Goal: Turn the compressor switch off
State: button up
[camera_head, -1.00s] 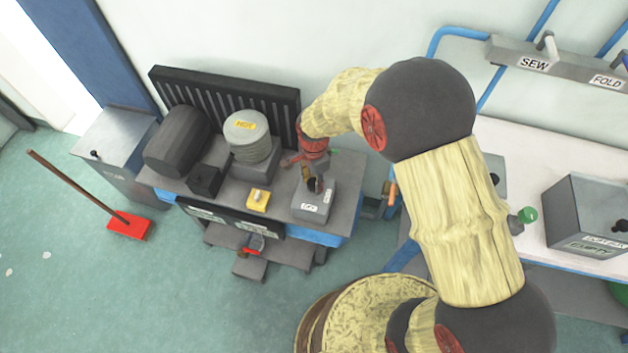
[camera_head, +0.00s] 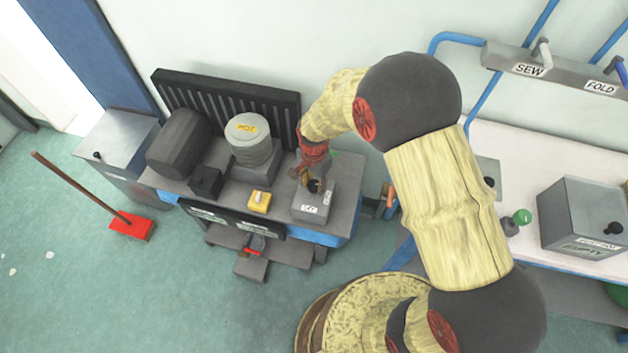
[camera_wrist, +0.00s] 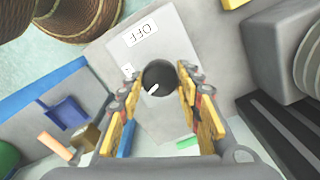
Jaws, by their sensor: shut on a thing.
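The compressor switch is a grey box (camera_head: 313,207) with a black round knob, at the right end of the compressor bench. The wrist view shows the knob (camera_wrist: 159,78) from above, with a white pointer mark towards its lower left. A white label reading OFF (camera_wrist: 140,33) is on the box, and a smaller label (camera_wrist: 127,70) lies nearer the knob. My gripper (camera_wrist: 160,86) is shut on the knob, with one yellow finger on each side. In the head view my gripper (camera_head: 312,180) comes down onto the box from behind and partly hides the knob.
A yellow switch block (camera_head: 259,201), a ribbed grey cylinder (camera_head: 249,139) and a dark tank (camera_head: 178,143) stand left of the switch on the bench. A white worktable (camera_head: 530,150) is at right.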

aim_at(314, 185)
jog(key=n+p, duration=0.1)
jog(key=n, duration=0.2)
jog(key=shift+r+n+p, duration=0.1)
jog(key=shift+n+p, duration=0.2)
jog(key=shift+p, duration=0.1)
jog(key=n+p, duration=0.1)
jog(key=n, duration=0.2)
jog(key=shift+n, duration=0.3)
jog(key=n+p, duration=0.1)
jog(key=n, duration=0.2)
jog(key=shift+n+p, duration=0.7)
jog(key=shift+n, duration=1.2)
jog(key=o, duration=1.1)
jog(key=shift+o, duration=0.3)
notch_tip(314, 185, up, 12)
